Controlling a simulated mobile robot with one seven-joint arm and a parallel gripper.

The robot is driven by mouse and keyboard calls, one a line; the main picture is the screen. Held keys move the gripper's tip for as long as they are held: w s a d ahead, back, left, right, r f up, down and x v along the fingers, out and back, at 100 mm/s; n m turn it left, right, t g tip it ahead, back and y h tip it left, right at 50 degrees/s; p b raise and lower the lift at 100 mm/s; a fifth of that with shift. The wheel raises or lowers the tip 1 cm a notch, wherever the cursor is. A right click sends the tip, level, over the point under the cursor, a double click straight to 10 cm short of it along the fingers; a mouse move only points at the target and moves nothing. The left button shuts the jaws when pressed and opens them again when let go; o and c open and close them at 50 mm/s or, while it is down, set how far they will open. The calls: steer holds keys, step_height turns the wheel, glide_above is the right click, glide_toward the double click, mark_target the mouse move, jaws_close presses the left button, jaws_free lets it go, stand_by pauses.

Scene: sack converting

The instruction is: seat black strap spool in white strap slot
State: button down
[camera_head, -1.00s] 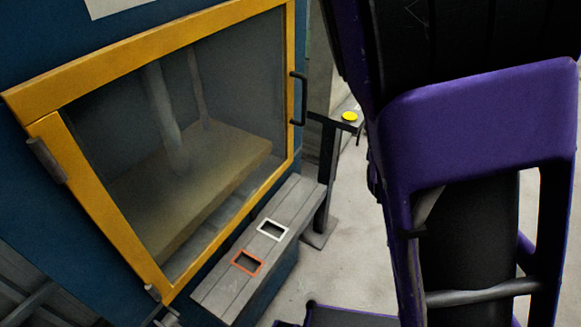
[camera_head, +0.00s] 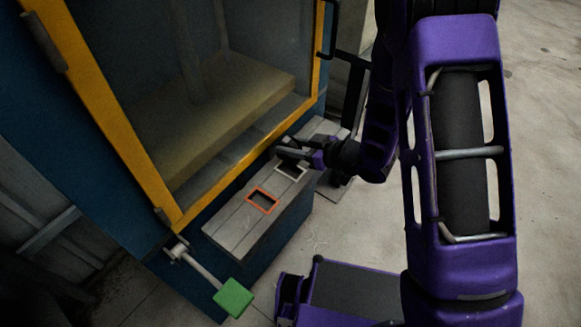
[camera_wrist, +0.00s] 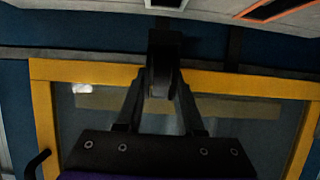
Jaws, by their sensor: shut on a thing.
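My gripper (camera_head: 297,155) is over the grey ledge, close to the white-framed strap slot (camera_head: 291,172). In the wrist view my gripper (camera_wrist: 163,78) is shut on a dark block-like thing, the black strap spool (camera_wrist: 165,42). The spool is hard to tell from the dark fingers in the head view. Part of the white slot's frame shows at the top edge of the wrist view (camera_wrist: 166,7), beyond the spool. The spool appears apart from the slot, but the exact gap cannot be told.
An orange-framed slot (camera_head: 262,201) lies beside the white one on the grey ledge (camera_head: 234,229). A yellow-framed machine window (camera_head: 120,150) rises behind the ledge. A green pad on a rod (camera_head: 233,298) sticks out at the lower left. Open floor lies to the right.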

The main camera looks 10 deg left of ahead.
mark_target(290, 161)
steer(key=shift+f+b, duration=0.55)
steer(key=shift+f, duration=2.55)
steer(key=shift+f, duration=0.1)
steer(key=c, duration=0.5)
jaws_free()
steer(key=shift+r, duration=0.2)
steer(key=p+v, duration=0.1)
steer(key=v, duration=1.1)
steer(key=shift+s, duration=0.1)
